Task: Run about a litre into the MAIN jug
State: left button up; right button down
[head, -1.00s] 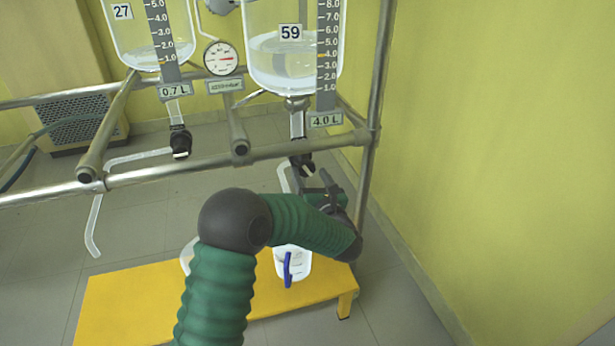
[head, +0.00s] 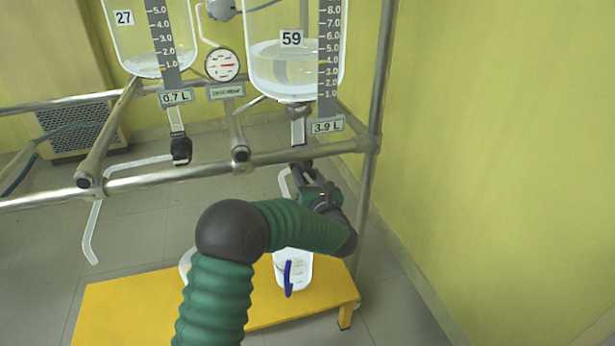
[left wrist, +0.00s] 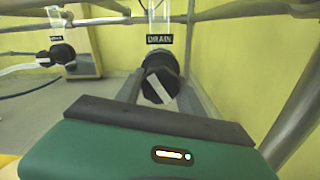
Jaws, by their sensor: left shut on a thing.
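Glass reactor 59 (head: 290,70) holds some clear liquid, and its display (head: 327,125) reads 3.9 L. Below it, in the left wrist view, a black valve knob (left wrist: 161,78) with a slanted white stripe sits under a DRAIN label (left wrist: 160,39). My left gripper (head: 304,174) is shut on this knob, with its fingers on both sides. A clear outlet tube (head: 284,183) leads down beside the gripper. A clear jug with a blue handle (head: 288,278) stands below on the yellow stand; no MAIN marking is readable. My arm hides its upper part. My right gripper is out of view.
Reactor 27 (head: 150,45) stands at left, reading 0.7 L, with its own black valve (head: 181,150) and bent tube. Metal rails (head: 210,163) cross ahead of my arm. A white curved part (head: 187,262) shows behind my arm on the yellow stand (head: 125,305).

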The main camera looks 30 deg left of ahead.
pick_arm(q)
jog(key=shift+m, duration=0.3)
jog(key=m+p, duration=0.3)
jog(key=m, duration=0.2)
jog(key=shift+d+r, duration=0.15)
jog(key=m+p, duration=0.4)
jog(key=m, duration=0.1)
jog(key=shift+m, duration=0.4)
jog(key=m+p, duration=0.2)
jog(key=m, duration=0.1)
jog(key=shift+m+p, duration=0.3)
jog(key=shift+m, duration=0.1)
jog(key=m+p, duration=0.2)
jog(key=m, duration=0.1)
jog(key=shift+d+m+p, duration=0.1)
jog(key=shift+m+p, duration=0.2)
jog(key=m+p, duration=0.2)
jog(key=m, duration=0.1)
jog(key=shift+f, duration=0.2)
jog(key=shift+f+m+p, duration=0.15)
jog(key=shift+m+p, duration=0.25)
jog(key=shift+m, duration=0.4)
